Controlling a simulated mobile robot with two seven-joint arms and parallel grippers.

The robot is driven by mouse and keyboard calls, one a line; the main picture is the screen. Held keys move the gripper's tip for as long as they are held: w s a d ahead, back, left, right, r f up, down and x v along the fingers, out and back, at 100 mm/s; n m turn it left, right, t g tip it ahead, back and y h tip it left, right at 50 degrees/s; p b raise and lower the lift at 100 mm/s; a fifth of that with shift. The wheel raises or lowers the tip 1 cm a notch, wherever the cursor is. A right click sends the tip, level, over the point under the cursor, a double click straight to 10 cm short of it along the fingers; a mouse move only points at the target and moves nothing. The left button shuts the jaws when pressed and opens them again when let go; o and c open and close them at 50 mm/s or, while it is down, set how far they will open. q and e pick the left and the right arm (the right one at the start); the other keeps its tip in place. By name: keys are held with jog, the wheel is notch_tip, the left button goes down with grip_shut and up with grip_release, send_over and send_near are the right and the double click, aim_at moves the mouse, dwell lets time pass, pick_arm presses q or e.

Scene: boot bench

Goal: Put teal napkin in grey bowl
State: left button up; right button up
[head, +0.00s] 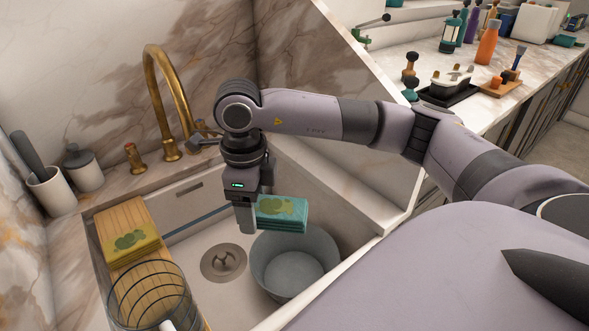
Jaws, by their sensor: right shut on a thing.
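The teal napkin (283,212) is a folded, layered cloth with a yellow-green print. My right gripper (246,218) is shut on its left end and holds it in the air, above the back left part of the bowl's rim in this view. The grey bowl (295,268) is a deep, bucket-like vessel standing in the white sink, and its visible inside is empty. The napkin hides part of the bowl's back rim. My left gripper is not in view.
A wooden board (124,217) lies across the sink's left side, bearing a yellow-green folded cloth (130,240). A wire basket (150,296) stands in front of it. The brass faucet (165,105) rises behind the sink. The sink floor around the drain (223,262) is clear.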

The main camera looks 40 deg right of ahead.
jog(key=m, duration=0.1)
jog(key=d+m, duration=0.1)
jog(key=m, duration=0.2)
jog(key=shift+s+d+f+m, duration=0.1)
jog(key=shift+d+f+m, duration=0.15)
jog(key=shift+d+m, duration=0.1)
jog(key=s+d+f+m+b, duration=0.25)
jog(key=d+m, duration=0.75)
jog(key=m, duration=1.2)
notch_tip(320, 180, down, 19)
jog(key=b, duration=0.3)
jog(key=shift+r, duration=0.15)
jog(key=shift+a, duration=0.1)
jog(key=shift+f+b, duration=0.4)
jog(key=shift+f, duration=0.25)
jog(key=o, duration=1)
jog(key=shift+r, duration=0.1)
